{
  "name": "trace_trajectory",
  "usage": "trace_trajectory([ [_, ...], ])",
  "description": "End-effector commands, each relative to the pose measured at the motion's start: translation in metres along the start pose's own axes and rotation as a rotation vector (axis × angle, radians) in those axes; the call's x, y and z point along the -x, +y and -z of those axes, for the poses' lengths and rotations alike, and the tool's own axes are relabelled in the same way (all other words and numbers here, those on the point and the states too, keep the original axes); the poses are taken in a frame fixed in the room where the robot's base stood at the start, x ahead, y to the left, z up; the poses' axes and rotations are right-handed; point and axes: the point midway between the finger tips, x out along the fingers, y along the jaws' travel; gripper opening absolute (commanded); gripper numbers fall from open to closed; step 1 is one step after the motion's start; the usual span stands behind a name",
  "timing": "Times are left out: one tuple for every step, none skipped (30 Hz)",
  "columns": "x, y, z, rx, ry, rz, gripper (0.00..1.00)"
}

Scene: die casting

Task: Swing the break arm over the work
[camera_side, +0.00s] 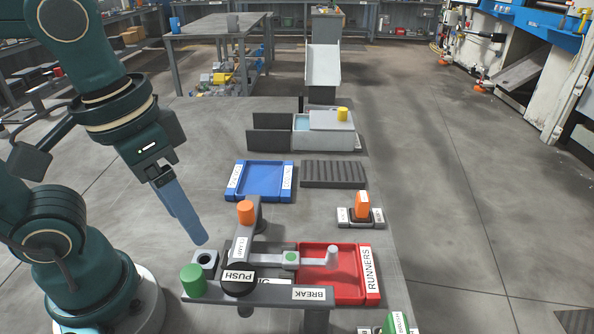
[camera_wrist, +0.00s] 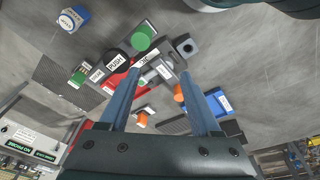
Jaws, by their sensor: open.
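The break arm (camera_side: 310,294) is a grey bar lettered BREAK at the near edge of the bench in the side view. A green knob (camera_side: 193,280) stands at its left end, and a black PUSH pad (camera_side: 238,278) sits beside the bar. The green knob (camera_wrist: 143,38) and PUSH pad (camera_wrist: 116,61) also show in the wrist view. The clamp (camera_side: 241,246), with an orange knob (camera_side: 246,211), lies just behind. My gripper (camera_side: 200,240) is open and empty, above and behind the green knob, apart from it. I cannot tell which piece is the work.
A red RUNNERS tray (camera_side: 347,294) lies right of the clamp. A small block with a hole (camera_side: 205,260) stands near the fingers. Behind are a blue tray (camera_side: 263,180), a ribbed dark mat (camera_side: 334,174) and an orange switch (camera_side: 362,205). Floor to the right is clear.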

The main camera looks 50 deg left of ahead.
Motion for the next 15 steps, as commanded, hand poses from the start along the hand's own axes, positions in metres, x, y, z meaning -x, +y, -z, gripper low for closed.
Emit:
trace_trajectory([
  [0.002, 0.008, -0.004, -0.042, -0.058, 0.002, 0.64],
  [0.003, 0.012, -0.007, -0.062, -0.086, 0.006, 0.64],
  [0.004, 0.017, -0.010, -0.090, -0.119, 0.010, 0.64],
  [0.005, 0.020, -0.012, -0.112, -0.140, 0.014, 0.64],
  [0.005, 0.023, -0.014, -0.133, -0.157, 0.017, 0.64],
  [0.004, 0.027, -0.015, -0.161, -0.171, 0.019, 0.64],
  [0.004, 0.029, -0.016, -0.178, -0.178, 0.020, 0.64],
  [0.003, 0.031, -0.017, -0.192, -0.183, 0.021, 0.64],
  [0.002, 0.032, -0.018, -0.204, -0.189, 0.022, 0.64],
  [0.001, 0.033, -0.019, -0.211, -0.193, 0.023, 0.64],
  [0.000, 0.033, -0.020, -0.214, -0.194, 0.023, 0.64],
  [-0.003, 0.033, -0.020, -0.217, -0.192, 0.022, 0.64],
  [-0.005, 0.033, -0.021, -0.216, -0.193, 0.022, 0.64],
  [-0.008, 0.033, -0.021, -0.216, -0.193, 0.023, 0.64],
  [-0.012, 0.032, -0.022, -0.215, -0.194, 0.023, 0.64],
])
